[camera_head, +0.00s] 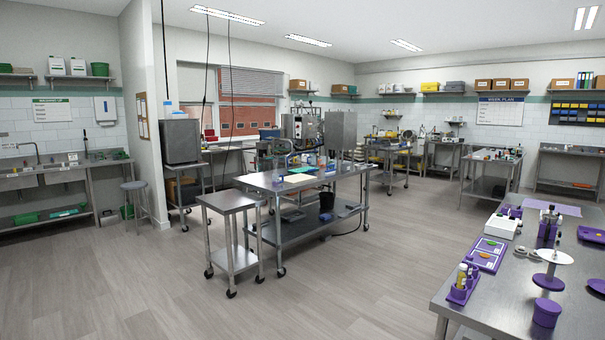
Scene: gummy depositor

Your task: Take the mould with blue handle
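I cannot make out a mould with a blue handle for certain at this size. Small blue items (276,179) show near the left end of the steel wheeled table (262,184) in the middle of the room. A steel machine (301,128) with a boxy steel housing (341,130) shows at the back of that table. My gripper is not in view.
A small steel cart (230,201) stands against the table's near left. A steel bench (490,293) with purple items is at the right front. The floor (130,270) is clear at left and front.

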